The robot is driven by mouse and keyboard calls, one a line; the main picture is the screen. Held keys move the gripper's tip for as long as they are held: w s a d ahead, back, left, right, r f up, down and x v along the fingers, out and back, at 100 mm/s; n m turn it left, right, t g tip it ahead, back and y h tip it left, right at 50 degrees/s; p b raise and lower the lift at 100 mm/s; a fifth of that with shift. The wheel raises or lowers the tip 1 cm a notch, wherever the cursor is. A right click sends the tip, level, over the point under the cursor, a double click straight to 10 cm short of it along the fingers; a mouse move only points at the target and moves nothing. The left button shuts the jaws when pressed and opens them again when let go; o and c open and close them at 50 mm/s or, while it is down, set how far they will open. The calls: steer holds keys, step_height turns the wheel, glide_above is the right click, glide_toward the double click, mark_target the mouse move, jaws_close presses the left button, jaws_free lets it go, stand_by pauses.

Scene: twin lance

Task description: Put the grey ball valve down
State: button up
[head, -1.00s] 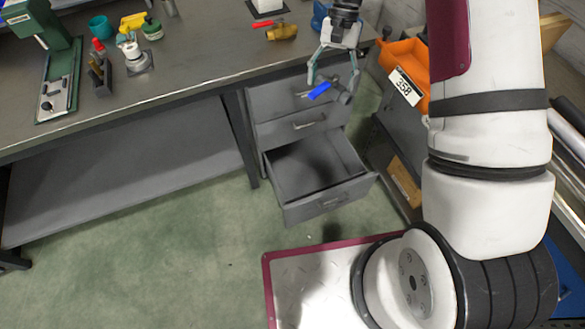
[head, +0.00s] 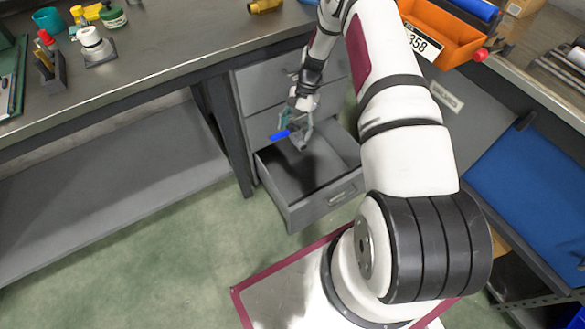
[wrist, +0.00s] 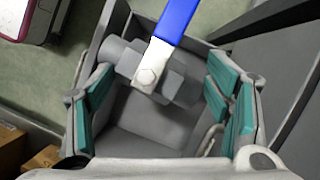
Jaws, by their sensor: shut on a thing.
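The grey ball valve (head: 302,143) has a blue lever handle and is in my gripper (head: 294,124), above the open drawer. In the wrist view the valve (wrist: 121,56) shows as a grey body with a silver lever base, its blue handle pointing up and right. The teal-padded fingers of my gripper (wrist: 160,100) stand on either side below it; where they touch it is hard to see. The open bottom drawer (head: 322,207) is grey, and its visible floor looks bare. The drawer floor also shows in the wrist view (wrist: 140,125) beneath the valve.
The drawer sits under a grey workbench (head: 170,70) holding a brass fitting (head: 264,6), a white-topped part (head: 92,42) and other small items. An orange bin (head: 440,30) stands on the right bench. A blue panel (head: 535,185) is at right. Green floor lies in front.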

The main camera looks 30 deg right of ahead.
steer(key=d+f+m+b, duration=0.2)
steer(key=f, duration=0.3)
steer(key=d+f+m+t+b, duration=0.1)
steer(key=d+f+b, duration=0.1)
steer(key=f, duration=0.3)
steer(key=d+f+m+t+b, duration=0.1)
steer(key=f+m+b, duration=0.1)
steer(key=f, duration=0.3)
steer(key=shift+w+d+m, duration=0.3)
steer(key=shift+d, duration=0.1)
steer(key=m+t+b, duration=0.3)
steer(key=m+b, duration=0.4)
glide_above(315, 183)
steer(key=s+d, duration=0.1)
steer(key=d, duration=0.1)
step_height(315, 183, down, 15)
step_height(315, 183, down, 10)
steer(key=b, duration=0.3)
steer(key=shift+a+b, duration=0.1)
steer(key=shift+b, duration=0.3)
steer(key=shift+f, duration=0.2)
steer(key=o, duration=1.6)
steer(key=shift+s, duration=0.1)
steer(key=shift+o, duration=1)
